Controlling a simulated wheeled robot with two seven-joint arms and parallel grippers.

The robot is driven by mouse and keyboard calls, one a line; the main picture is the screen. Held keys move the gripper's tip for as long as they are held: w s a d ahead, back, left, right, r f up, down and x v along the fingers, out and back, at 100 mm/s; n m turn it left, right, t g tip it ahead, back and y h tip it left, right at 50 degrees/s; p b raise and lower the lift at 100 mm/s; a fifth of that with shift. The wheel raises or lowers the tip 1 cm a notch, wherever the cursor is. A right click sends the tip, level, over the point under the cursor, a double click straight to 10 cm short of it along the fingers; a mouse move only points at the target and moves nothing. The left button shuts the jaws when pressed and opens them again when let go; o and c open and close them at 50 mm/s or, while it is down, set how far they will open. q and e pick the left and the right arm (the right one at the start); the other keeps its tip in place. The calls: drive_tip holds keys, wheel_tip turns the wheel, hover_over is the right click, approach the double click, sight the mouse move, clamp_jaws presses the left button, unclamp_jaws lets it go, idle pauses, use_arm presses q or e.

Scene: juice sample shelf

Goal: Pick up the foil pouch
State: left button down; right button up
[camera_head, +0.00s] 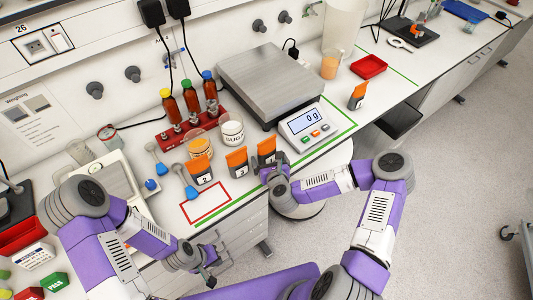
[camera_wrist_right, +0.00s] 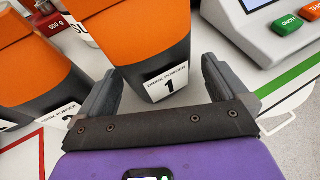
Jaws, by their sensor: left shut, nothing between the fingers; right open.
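Several foil pouches with orange tops and dark bodies stand along the bench's front edge. In the right wrist view, the pouch labelled 1 (camera_wrist_right: 158,60) stands upright between the open fingers of my right gripper (camera_wrist_right: 160,78), with a gap at its right side. In the head view, that pouch (camera_head: 267,147) is partly hidden by my right gripper (camera_head: 275,172). Pouch 3 (camera_head: 238,163) and pouch 2 (camera_head: 201,174) stand to its left. Another orange-topped pouch (camera_head: 358,96) stands right of the scale. My left gripper (camera_head: 218,262) is shut and empty, low in front of the bench.
A scale (camera_head: 307,127) reading 0 g stands just right of pouch 1. A red-outlined rectangle (camera_head: 205,203) on the bench is empty.

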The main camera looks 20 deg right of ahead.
drive_tip(key=shift+x, duration=1.1)
drive_tip(key=shift+w, duration=0.1)
drive_tip(key=shift+c, duration=0.5)
drive_tip(key=c, duration=1.1)
